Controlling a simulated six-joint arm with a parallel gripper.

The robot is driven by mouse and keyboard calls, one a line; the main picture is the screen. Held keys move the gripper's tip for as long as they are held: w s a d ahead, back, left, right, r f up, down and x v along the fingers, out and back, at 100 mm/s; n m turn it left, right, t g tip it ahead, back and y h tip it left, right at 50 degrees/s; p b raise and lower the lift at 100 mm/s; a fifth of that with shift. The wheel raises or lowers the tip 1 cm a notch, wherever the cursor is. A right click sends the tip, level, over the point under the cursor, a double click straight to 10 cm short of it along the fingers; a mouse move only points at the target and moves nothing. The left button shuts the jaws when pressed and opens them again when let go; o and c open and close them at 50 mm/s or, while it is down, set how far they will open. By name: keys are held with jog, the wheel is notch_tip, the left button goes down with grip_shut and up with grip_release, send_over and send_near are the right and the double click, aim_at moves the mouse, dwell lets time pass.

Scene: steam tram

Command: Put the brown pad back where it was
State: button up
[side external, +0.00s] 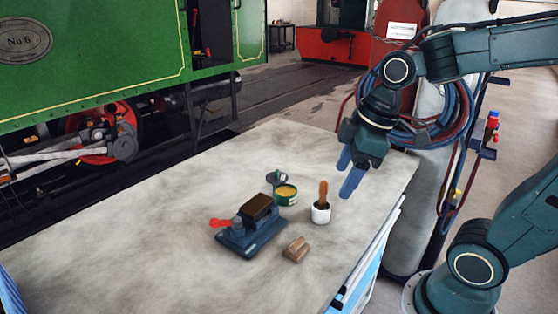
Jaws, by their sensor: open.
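A small tan-brown block (296,249) lies on the grey table, right of a dark blue vise-like device (252,240) with a red handle. A darker brown pad-like block (259,206) sits on top of that device. I cannot tell for sure which of the two is the brown pad. My gripper (345,180) is open and empty, with blue fingers pointing down above the right part of the table. It is up and to the right of both brown pieces and apart from them.
A white pot (321,213) with a brown-handled brush stands between my gripper and the tan block. An open green tin (286,194) with yellow contents stands behind the device, its lid (276,178) beside it. The table's (120,240) left part is clear.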

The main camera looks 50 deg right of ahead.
jog(key=s+r+m+t, duration=0.2)
jog(key=s+m, duration=0.4)
jog(key=s, duration=0.1)
jog(key=shift+a+r+h, duration=0.15)
jog(key=shift+r+h, duration=0.05)
jog(key=shift+h, duration=0.2)
